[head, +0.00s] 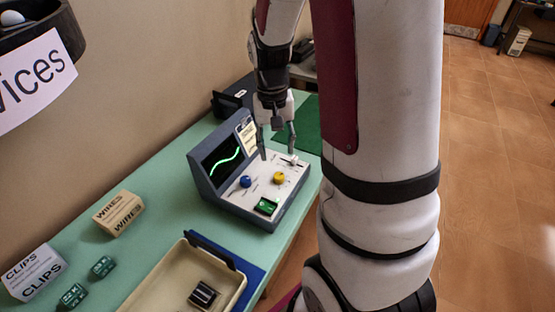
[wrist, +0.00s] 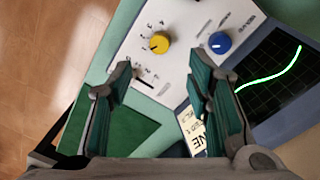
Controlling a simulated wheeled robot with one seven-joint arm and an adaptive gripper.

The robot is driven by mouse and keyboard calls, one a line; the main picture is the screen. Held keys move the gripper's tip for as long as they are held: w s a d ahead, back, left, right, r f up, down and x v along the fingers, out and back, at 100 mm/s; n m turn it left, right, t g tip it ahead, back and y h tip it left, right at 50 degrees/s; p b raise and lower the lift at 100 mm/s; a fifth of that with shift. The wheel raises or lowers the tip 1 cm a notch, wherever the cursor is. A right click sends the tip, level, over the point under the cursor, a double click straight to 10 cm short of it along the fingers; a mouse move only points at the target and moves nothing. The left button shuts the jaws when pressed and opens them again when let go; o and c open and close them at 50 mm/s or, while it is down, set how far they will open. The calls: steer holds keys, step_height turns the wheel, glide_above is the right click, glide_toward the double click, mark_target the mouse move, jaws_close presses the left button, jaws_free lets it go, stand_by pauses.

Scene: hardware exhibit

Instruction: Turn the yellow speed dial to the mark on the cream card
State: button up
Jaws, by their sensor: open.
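The yellow speed dial (head: 278,178) sits on the sloped white panel of a grey console (head: 250,208). In the wrist view the yellow dial (wrist: 159,42) has a dark pointer line and small marks around it. The cream card (head: 246,135) stands at the console's upper right, beside the screen. Only part of the card (wrist: 193,130) shows in the wrist view, and its mark cannot be made out. My gripper (head: 277,155) is open and empty above the panel's upper right part. In the wrist view its fingers (wrist: 168,85) are spread, apart from the yellow dial.
A screen (head: 221,160) shows a green curve.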

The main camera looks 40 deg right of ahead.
steer(key=shift+r, duration=1.1)
steer(key=s+a+r+n+t, duration=0.35)
steer(key=s+a+r, duration=0.25)
steer(key=a+r, duration=0.5)
steer(key=s+a+r+n, duration=0.1)
steer(key=s+a+r, duration=0.1)
steer(key=s, duration=0.3)
steer(key=s+a+r+n+t, duration=0.1)
steer(key=s+a+n, duration=0.1)
steer(key=s+a, duration=0.2)
steer(key=shift+s+r+p, duration=0.35)
steer(key=shift+s, duration=0.15)
steer(key=shift+n, duration=0.25)
